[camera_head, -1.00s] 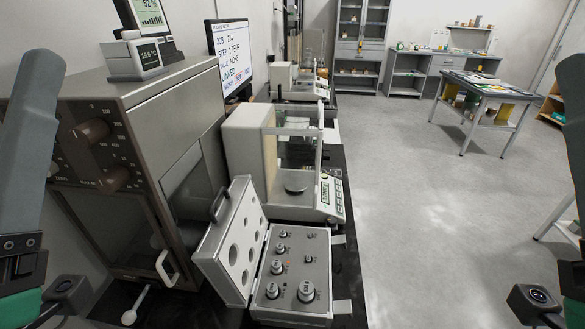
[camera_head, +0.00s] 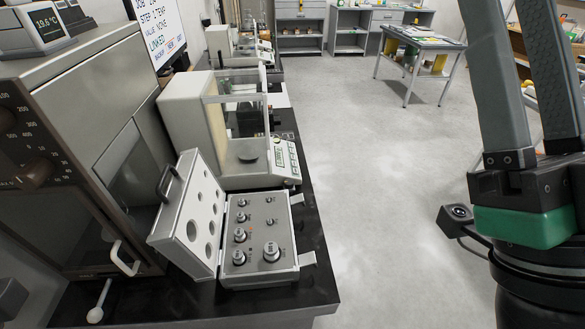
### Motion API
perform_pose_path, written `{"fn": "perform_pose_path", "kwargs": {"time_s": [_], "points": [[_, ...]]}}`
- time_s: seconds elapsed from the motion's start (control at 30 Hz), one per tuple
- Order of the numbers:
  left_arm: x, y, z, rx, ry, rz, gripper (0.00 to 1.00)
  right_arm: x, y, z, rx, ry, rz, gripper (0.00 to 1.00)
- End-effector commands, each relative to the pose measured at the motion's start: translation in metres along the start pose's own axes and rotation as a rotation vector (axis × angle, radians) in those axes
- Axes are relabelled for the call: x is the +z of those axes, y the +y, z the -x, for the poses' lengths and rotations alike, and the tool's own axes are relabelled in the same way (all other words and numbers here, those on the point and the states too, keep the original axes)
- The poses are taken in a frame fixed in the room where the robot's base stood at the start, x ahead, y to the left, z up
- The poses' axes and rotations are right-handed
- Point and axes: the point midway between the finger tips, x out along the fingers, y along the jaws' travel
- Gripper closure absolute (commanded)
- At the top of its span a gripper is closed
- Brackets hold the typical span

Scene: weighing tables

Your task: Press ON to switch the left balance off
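A beige balance (camera_head: 190,112) with a glass draft shield and a round pan (camera_head: 247,155) stands on the dark bench. Its front panel (camera_head: 286,160) has a small green-lit display and keys, whose labels are too small to read. A second similar balance (camera_head: 217,44) stands farther back along the bench. I cannot tell from the picture which one is the left balance. My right arm is at the right edge, over the floor and away from the bench; its fingertips are out of frame. My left gripper is not in view.
An open case of metal weights (camera_head: 262,278), lid raised, lies in front of the nearer balance. A large oven (camera_head: 75,75) with a readout (camera_head: 47,27) on top stands left, and a monitor (camera_head: 160,35) behind. A small table (camera_head: 420,42) stands beyond clear floor.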

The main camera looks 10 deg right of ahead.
Motion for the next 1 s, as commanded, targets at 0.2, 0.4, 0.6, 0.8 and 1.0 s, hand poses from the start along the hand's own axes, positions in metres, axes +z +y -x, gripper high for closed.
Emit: {"fn": "perform_pose_path", "kwargs": {"time_s": [0.2, 0.4, 0.6, 0.8, 1.0], "points": [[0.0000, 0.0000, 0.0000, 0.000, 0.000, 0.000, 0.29, 0.0000, 0.0000, 0.0000, 0.000, 0.000, 0.000, 0.50], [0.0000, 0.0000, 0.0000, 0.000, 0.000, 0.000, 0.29, 0.0000, 0.0000, 0.0000, 0.000, 0.000, 0.000, 0.50], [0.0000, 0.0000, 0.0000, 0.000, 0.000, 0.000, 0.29, 0.0000, 0.0000, 0.0000, 0.000, 0.000, 0.000, 0.72], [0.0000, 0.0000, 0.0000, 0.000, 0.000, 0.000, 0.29, 0.0000, 0.0000, 0.0000, 0.000, 0.000, 0.000, 1.00], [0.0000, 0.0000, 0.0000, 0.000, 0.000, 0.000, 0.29, 0.0000, 0.0000, 0.0000, 0.000, 0.000, 0.000, 1.00]]}}
